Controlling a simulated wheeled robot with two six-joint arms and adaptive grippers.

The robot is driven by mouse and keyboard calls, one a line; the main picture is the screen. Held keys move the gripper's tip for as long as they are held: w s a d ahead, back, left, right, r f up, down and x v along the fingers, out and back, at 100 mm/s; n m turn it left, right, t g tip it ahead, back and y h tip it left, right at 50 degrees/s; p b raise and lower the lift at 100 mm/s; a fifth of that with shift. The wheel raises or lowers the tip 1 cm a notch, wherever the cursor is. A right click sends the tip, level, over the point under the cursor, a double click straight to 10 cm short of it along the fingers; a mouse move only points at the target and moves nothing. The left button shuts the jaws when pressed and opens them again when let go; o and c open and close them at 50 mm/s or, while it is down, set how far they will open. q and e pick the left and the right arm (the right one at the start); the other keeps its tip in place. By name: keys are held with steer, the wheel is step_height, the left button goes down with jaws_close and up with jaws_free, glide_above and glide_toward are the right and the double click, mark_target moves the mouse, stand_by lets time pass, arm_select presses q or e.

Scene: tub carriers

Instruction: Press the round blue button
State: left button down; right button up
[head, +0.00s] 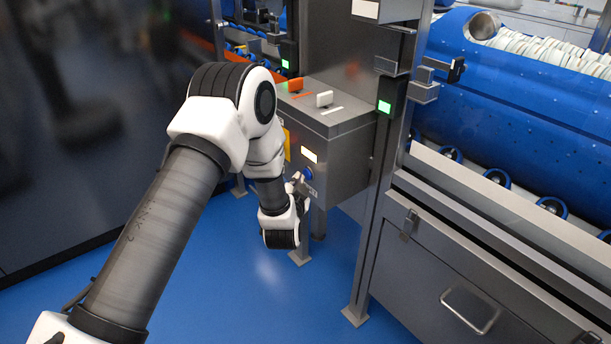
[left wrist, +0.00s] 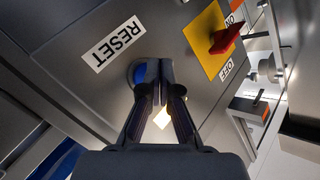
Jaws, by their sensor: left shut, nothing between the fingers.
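The round blue button (head: 308,173) is on the front face of a grey metal control box. In the left wrist view the blue button (left wrist: 139,74) is partly hidden behind my fingers. My left gripper (head: 301,181) is shut and empty, with its fingertips at the button in the head view. In the left wrist view the closed fingertips (left wrist: 153,68) overlap the button's right part; I cannot tell whether they touch it. A RESET label (left wrist: 113,44) shows upside down beside the button. My right gripper is not in view.
A red rotary switch (left wrist: 226,37) sits on a yellow plate (left wrist: 207,52) with ON and OFF labels. A steel post (head: 375,215) stands to the right.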

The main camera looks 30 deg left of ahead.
arm_select(q)
steer(key=shift+w, duration=0.1)
stand_by(0.5)
steer(key=shift+w+d, duration=0.15)
steer(key=shift+w, duration=0.15)
stand_by(0.4)
steer(key=shift+s+r, duration=0.1)
steer(key=shift+s, duration=0.15)
steer(key=shift+s+p, duration=0.15)
steer(key=shift+p, duration=0.15)
steer(key=s+a+p, duration=0.2)
steer(key=s, duration=0.3)
steer(key=shift+s+a, duration=0.3)
